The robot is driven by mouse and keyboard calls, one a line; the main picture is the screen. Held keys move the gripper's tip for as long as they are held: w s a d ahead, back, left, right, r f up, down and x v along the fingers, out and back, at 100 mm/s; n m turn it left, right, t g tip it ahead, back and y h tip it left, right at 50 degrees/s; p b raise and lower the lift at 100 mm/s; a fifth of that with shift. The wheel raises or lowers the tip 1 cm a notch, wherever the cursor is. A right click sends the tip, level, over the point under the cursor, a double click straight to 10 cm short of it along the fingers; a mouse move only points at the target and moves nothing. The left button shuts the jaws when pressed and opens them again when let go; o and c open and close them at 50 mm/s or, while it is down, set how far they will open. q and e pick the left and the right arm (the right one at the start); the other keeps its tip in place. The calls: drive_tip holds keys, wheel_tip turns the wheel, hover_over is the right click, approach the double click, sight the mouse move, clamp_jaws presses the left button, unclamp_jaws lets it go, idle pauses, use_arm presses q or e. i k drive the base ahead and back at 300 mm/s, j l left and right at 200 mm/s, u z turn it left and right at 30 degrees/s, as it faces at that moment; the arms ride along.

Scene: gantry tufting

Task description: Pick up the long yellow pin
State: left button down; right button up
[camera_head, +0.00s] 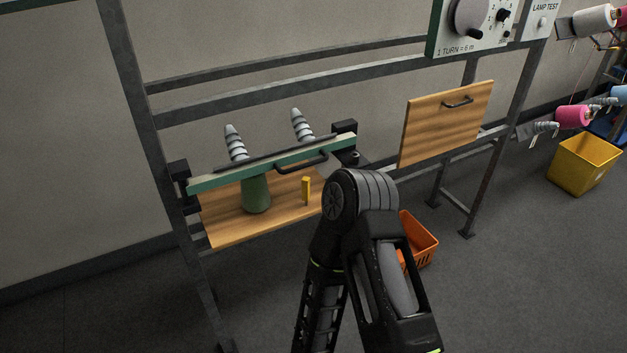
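The yellow pin (306,191) stands upright on the wooden shelf (228,229) of the frame, to the right of a dark green cone (256,194). It is below a green bar with a dark handle and apart from the cone. One of my arms rises from the bottom of the picture, its bent joint just right of the pin and in front of the shelf's right end. Neither gripper shows, so I cannot see whether either is open or shut.
The green bar (215,181) with a black handle (302,161) crosses above the shelf. Grey ribbed cones (235,143) stand behind it. A wooden panel (446,123) hangs to the right. An orange basket (420,240) sits behind my arm, and a yellow bin (583,164) stands far right.

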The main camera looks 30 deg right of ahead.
sight(306, 180)
drive_tip(key=z, duration=1)
